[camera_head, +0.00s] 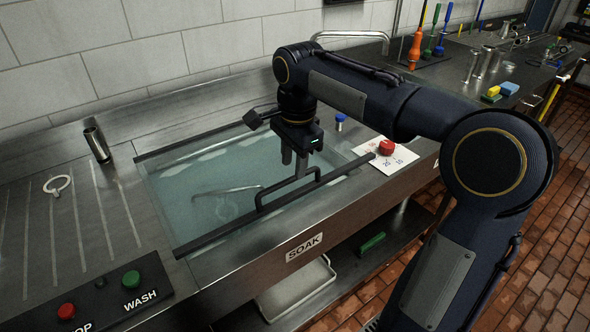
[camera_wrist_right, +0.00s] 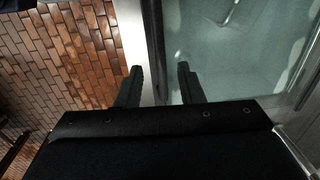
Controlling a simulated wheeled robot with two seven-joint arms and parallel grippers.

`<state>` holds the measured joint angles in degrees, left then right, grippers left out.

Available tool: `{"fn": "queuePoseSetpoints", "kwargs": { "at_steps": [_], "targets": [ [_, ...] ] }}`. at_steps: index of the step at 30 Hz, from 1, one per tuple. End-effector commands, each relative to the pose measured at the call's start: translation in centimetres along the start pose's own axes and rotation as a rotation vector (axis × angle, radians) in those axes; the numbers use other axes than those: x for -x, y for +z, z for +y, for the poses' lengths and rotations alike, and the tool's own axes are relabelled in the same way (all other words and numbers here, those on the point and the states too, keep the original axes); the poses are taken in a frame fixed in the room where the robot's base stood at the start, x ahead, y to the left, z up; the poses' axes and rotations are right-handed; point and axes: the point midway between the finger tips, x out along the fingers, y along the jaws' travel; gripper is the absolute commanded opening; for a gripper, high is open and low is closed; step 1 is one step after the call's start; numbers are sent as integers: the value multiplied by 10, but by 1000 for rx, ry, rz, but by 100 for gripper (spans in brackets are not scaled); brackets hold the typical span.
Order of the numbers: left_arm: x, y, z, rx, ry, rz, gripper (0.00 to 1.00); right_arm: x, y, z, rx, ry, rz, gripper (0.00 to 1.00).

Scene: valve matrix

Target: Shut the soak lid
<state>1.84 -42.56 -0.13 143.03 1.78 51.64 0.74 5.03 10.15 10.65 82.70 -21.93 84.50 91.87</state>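The soak lid appears as a clear panel with a dark front bar (camera_head: 222,235) and a dark back bar along the basin's far edge. It lies across the water-filled soak basin, about flat; I cannot tell whether a small gap stays under its front. A dark raised handle (camera_head: 262,198) stands on the front bar. My right gripper (camera_head: 294,165) points down over the lid, just behind the handle in the picture. Its fingers are apart with nothing between them, as the right wrist view (camera_wrist_right: 160,70) also shows. I cannot tell whether it touches the lid. My left gripper is out of view.
A SOAK label (camera_head: 304,247) marks the counter front. A red knob (camera_head: 387,147) on a numbered card sits right of the basin. Red and green WASH-panel buttons (camera_head: 131,279) are front left.

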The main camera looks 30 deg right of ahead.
Motion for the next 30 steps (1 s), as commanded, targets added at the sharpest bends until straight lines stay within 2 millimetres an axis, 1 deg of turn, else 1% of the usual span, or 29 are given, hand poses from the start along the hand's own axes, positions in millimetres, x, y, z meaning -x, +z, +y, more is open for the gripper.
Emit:
{"fn": "queuePoseSetpoints", "kwargs": {
  "at_steps": [1, 6, 10, 16, 17, 24, 25, 30],
  "targets": [
    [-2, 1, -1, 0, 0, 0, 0, -10, 0, 1, -1, 3, 0, 34],
    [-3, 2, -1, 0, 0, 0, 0, -27, 0, 0, 1, 1, 0, 34],
    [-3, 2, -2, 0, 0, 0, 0, -32, 0, 0, 1, -1, 0, 34],
    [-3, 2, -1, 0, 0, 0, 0, -32, 0, 0, 2, -2, 0, 34],
    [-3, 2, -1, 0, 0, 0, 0, -32, 0, 0, 2, -2, 0, 33],
    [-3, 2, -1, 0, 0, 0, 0, -32, 0, 0, 2, -2, 0, 2],
    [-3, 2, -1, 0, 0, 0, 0, -32, 0, 0, 2, -2, 0, 0],
    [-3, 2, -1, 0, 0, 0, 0, -32, 0, 0, 2, -2, 0, 0]
  ]
}}
